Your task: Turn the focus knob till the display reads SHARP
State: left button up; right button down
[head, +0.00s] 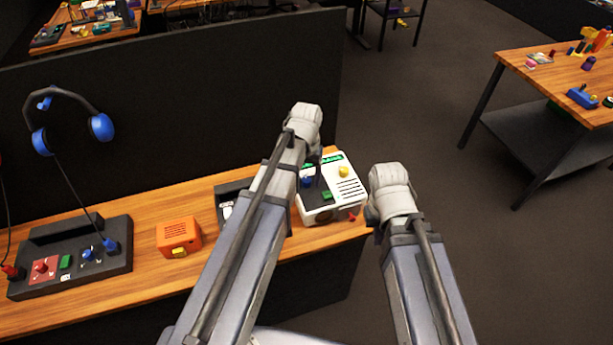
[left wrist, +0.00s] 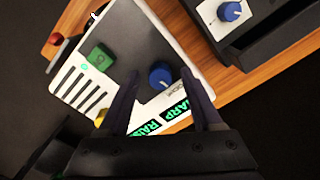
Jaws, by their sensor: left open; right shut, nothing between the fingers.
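A white panel box (head: 350,191) with a dark plate stands on the right end of the wooden bench. In the left wrist view, a blue knob (left wrist: 161,75) sits on the plate beside a small label. It also shows in the head view (head: 306,181). The green display (left wrist: 175,109) is partly hidden by my fingers; "ARP" shows on one part and "RAIS" on another. My left gripper (left wrist: 160,72) is open, its fingers on either side of the blue knob; contact is unclear. My right gripper (head: 371,213) is shut and empty, just right of the box.
The box also has a green button (left wrist: 102,57), a yellow knob (head: 343,171) and slots. A dark box (left wrist: 260,30) with another blue knob stands beside it. An orange box (head: 179,238) and dark console (head: 115,262) sit further left. A dark partition (head: 200,105) rises behind the bench.

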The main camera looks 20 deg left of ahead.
aim_at(308, 181)
pick_arm(q)
jog(key=shift+r+p, duration=3.8)
jog(key=shift+r, duration=0.1)
pick_arm(e)
notch_tip(308, 181, up, 8)
jog(key=shift+f, duration=0.15)
pick_arm(q)
jog(key=shift+s+d, duration=0.25)
jog(key=shift+s, duration=0.05)
jog(key=s+d+m+y, duration=0.1)
jog(key=s+d+m, duration=0.2)
jog(key=s+d, duration=0.7)
jog(key=s, duration=0.4)
jog(key=shift+d, duration=0.1)
